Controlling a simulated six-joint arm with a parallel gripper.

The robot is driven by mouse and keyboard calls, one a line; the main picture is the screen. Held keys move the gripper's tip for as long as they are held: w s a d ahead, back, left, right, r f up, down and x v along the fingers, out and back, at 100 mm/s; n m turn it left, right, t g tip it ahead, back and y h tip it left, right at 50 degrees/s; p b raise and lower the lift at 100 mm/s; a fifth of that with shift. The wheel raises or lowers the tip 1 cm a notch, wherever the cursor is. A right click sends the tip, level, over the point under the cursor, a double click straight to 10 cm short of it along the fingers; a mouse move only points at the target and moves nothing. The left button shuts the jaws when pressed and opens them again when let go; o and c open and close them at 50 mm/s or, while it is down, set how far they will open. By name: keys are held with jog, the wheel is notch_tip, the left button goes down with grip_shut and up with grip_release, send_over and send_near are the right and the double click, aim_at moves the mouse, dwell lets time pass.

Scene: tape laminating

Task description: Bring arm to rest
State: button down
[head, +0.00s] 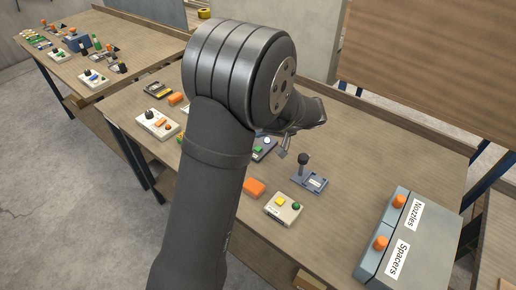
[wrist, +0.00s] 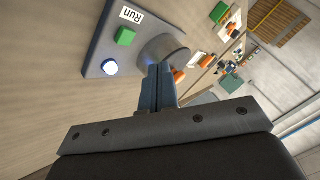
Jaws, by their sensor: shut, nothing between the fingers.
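My gripper (wrist: 158,90) points away from the wrist camera with its two fingers together and nothing between them. In the head view my gripper (head: 284,150) shows small beyond my dark arm, above the workbench (head: 340,215). In the wrist view a grey device with a "Run" label, a green button (wrist: 125,36) and a lit white button (wrist: 110,67) lies beyond the fingers at upper left. A round grey part (wrist: 163,47) of it is partly behind the fingertips. In the head view this device (head: 264,148) is partly hidden by my arm.
A joystick box (head: 310,178), a button box (head: 283,209) and an orange block (head: 254,187) lie on the bench. Grey bins labelled Nozzles (head: 415,213) and Spacers (head: 390,262) stand at right. Another bench (head: 130,65) with several devices is at the upper left.

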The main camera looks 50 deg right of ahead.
jog(key=shift+r, duration=0.75)
jog(key=shift+f, duration=0.1)
notch_tip(320, 180, up, 4)
dwell(0.6)
jog(key=shift+f, duration=0.1)
